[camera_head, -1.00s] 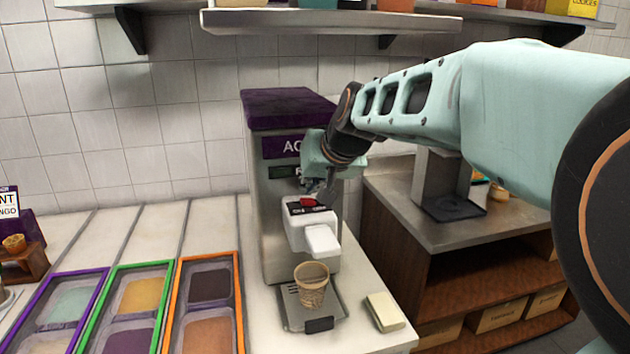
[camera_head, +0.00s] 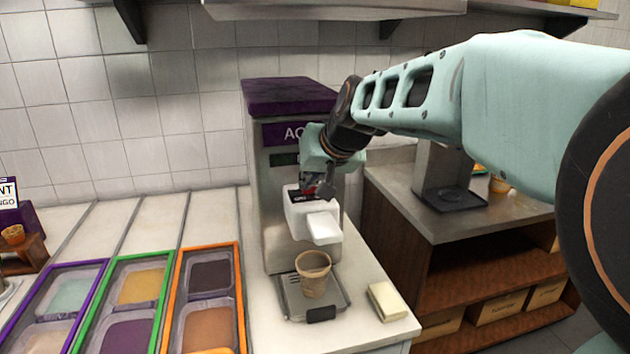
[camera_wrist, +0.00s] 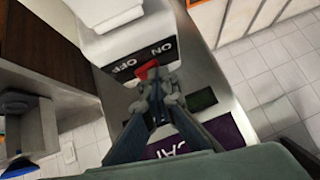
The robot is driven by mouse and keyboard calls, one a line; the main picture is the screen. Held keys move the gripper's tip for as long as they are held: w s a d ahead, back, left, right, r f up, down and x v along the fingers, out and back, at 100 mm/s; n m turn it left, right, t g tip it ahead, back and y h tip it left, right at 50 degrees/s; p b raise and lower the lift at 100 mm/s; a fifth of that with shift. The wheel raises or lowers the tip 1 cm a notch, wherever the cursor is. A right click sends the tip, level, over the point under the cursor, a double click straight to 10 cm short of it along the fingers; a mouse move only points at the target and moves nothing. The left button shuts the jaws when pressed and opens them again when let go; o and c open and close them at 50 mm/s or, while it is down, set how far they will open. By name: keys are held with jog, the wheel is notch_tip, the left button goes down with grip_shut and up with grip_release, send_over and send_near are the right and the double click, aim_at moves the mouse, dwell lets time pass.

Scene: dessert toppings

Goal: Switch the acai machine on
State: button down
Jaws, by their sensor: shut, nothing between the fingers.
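The acai machine (camera_head: 290,95) has a purple top and a grey body with a white dispensing head (camera_head: 318,222). A black ON/OFF panel with a red switch (camera_wrist: 147,70) is on top of the head, clear in the wrist view. My gripper (camera_wrist: 152,82) is shut and empty, with its fingertips at the red switch; whether they touch it I cannot tell. In the head view my gripper (camera_head: 322,186) partly hides the switch. A tan cup (camera_head: 313,275) stands on the drip tray (camera_head: 333,299) below the head.
Topping trays with purple, green and orange (camera_head: 238,290) rims lie left of the machine. A pale block (camera_head: 387,301) is on the counter to the right. A second grey machine (camera_head: 440,180) stands on a wooden shelf unit behind. A wall shelf (camera_head: 335,8) hangs above.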

jog(key=shift+d+f, duration=0.15)
jog(key=shift+f, duration=0.05)
jog(key=shift+w+d+b, duration=0.15)
jog(key=shift+d+b, duration=0.15)
jog(key=shift+d, duration=0.4)
jog(key=shift+r, duration=0.2)
